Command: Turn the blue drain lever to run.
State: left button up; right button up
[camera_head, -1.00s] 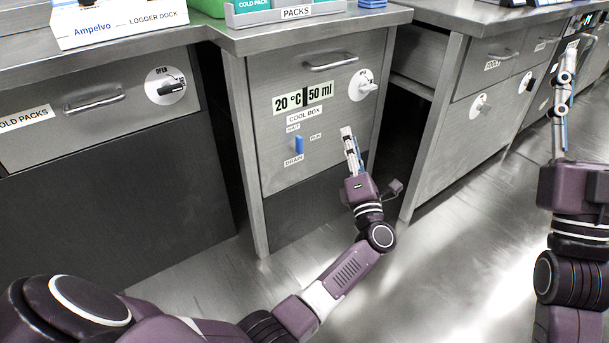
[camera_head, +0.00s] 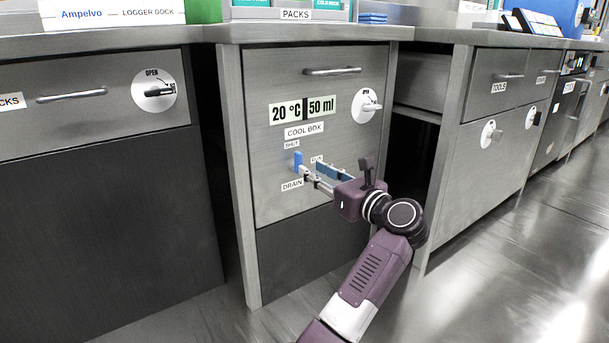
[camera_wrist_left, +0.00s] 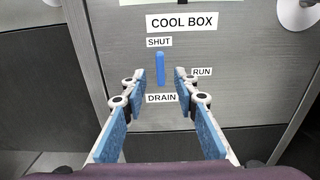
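The blue drain lever (camera_head: 298,160) is on the front of the cool box (camera_head: 345,75). It also shows in the left wrist view (camera_wrist_left: 160,68), standing upright under the SHUT label (camera_wrist_left: 159,42). The RUN label (camera_wrist_left: 202,72) is to its right and the DRAIN label (camera_wrist_left: 161,98) is below it. My left gripper (camera_head: 312,172) is in front of the panel, just right of and below the lever. In the left wrist view its two fingers (camera_wrist_left: 160,88) are apart, with the lever showing between and beyond them. I cannot tell whether they touch it. My right gripper is not in view.
A round dial with a pale knob (camera_head: 367,107) is at the panel's upper right, below the drawer handle (camera_head: 332,71). A worktop edge (camera_head: 300,31) runs above. An open gap and a cabinet (camera_head: 490,140) are to the right. The floor (camera_head: 500,270) is clear.

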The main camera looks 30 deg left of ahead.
aim_at(301, 162)
pick_arm(q)
jog(key=b+x, duration=0.2)
jog(key=x, duration=0.3)
grip_shut()
